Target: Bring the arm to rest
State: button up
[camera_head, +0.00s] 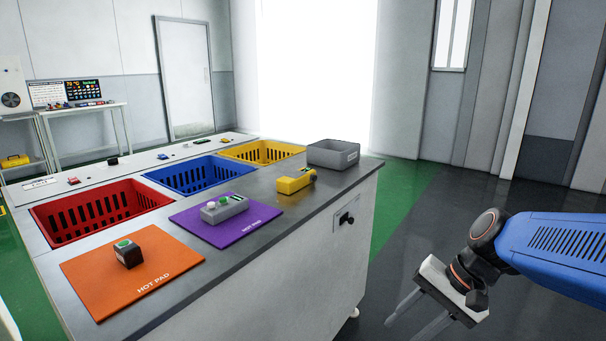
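My gripper (418,314) hangs at the lower right in the head view, over the dark floor and to the right of the counter. Its two fingers point down and left with a clear gap between them. Nothing shows between the fingers, and it touches nothing. My blue arm (560,250) reaches in from the right edge, with a dark wrist joint above the gripper.
The grey counter (330,185) carries red (100,190), blue (195,162) and yellow (262,143) baskets, a grey bin (334,153), an orange hot pad (88,290), a purple pad (240,236) and a yellow device (296,181). Open floor lies right of it.

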jog(key=s+d+r+n+t+h, duration=0.1)
jog(key=s+d+n+t+h, duration=0.2)
jog(key=s+d+n+h, duration=0.2)
jog(key=s+d+n, duration=0.1)
jog(key=s+d, duration=0.1)
jog(key=shift+s+d+r+n+t+h, duration=0.25)
jog(key=shift+d+r+n+t+h, duration=0.05)
jog(key=shift+d+n, duration=0.1)
dwell(2.4)
